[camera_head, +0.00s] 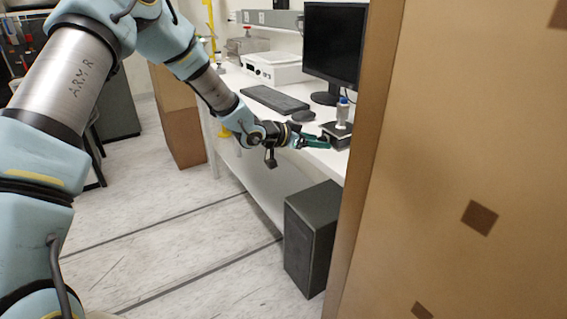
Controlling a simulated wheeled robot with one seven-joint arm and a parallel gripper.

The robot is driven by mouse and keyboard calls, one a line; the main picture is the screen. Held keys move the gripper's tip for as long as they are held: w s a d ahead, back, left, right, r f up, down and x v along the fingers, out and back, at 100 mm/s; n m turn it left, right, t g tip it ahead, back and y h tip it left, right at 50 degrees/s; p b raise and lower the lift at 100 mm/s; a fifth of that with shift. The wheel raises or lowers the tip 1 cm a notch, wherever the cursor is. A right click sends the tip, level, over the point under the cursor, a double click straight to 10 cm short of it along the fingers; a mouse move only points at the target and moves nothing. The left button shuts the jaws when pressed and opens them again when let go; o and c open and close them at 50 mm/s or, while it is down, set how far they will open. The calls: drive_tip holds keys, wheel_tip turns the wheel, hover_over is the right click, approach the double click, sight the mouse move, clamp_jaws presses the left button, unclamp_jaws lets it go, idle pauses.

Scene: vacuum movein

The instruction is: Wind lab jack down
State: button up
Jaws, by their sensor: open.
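The lab jack (338,134) is a small dark platform near the front edge of the white bench, at the right. A small clear bottle with a blue cap (343,112) stands upright on it. My gripper (322,141) reaches in from the left at the bench edge. Its green fingers are open and close to the jack's left side. I cannot tell whether they touch the jack or its knob. The knob is not clear at this size.
A monitor (334,50), keyboard (274,99), mouse (303,116) and white device (271,68) stand on the bench (232,82) behind. A dark computer tower (312,238) stands below. A large brown panel (460,160) blocks the right side.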

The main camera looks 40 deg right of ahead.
drive_tip(key=b, duration=0.2)
drive_tip(key=m+t+b, duration=0.1)
drive_tip(key=shift+s+f+b, duration=0.15)
drive_tip(key=shift+f+b, duration=0.2)
drive_tip(key=shift+b, duration=0.05)
drive_tip(key=r+b+v, duration=0.1)
drive_tip(key=v, duration=1)
wheel_tip(320, 180, down, 10)
drive_tip(key=s+n+g+b, duration=0.1)
drive_tip(key=s+b, duration=0.1)
drive_tip(key=b, duration=0.3)
drive_tip(key=shift+w+a+r+n+h+b, duration=0.15)
drive_tip(key=shift+w+r+n+h+b, duration=0.3)
drive_tip(key=shift+r+h+b, duration=0.45)
drive_tip(key=shift+w+a+r+n+h+b, duration=0.15)
drive_tip(key=shift+w+r+n+h+b, duration=0.2)
drive_tip(key=shift+w+r+h+b, duration=0.5)
drive_tip(key=shift+w+a+r+n+h+b, duration=0.2)
drive_tip(key=shift+r+n+h+b, duration=0.4)
drive_tip(key=shift+b, duration=0.55)
drive_tip(key=shift+r, duration=0.1)
